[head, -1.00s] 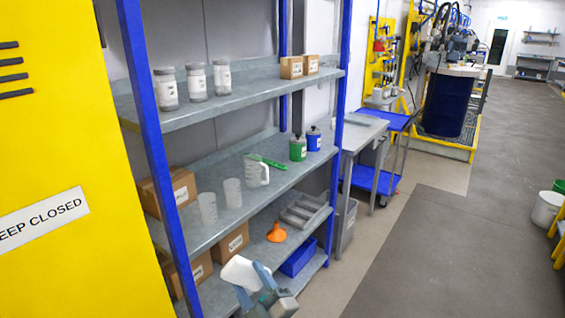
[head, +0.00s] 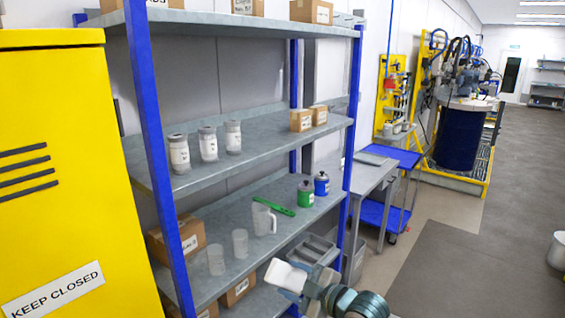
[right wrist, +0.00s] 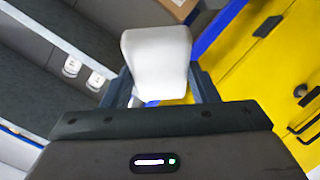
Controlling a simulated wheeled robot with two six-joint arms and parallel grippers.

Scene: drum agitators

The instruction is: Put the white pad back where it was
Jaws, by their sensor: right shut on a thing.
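The white pad (head: 287,275) is held by my right gripper (head: 296,287) at the lower middle of the head view, in front of the shelf rack. In the right wrist view the pad (right wrist: 157,58) sits between the two dark fingers of the right gripper (right wrist: 162,88), which is shut on it. The pad is in the air, and its lower end is hidden by the gripper. My left gripper is not in any view.
A grey shelf rack (head: 255,155) with blue posts holds jars (head: 208,143), small boxes, beakers, a jug (head: 264,217) and a green tool. A yellow cabinet (head: 60,150) stands left. A side table (head: 368,178) and a blue drum (head: 460,140) stand right.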

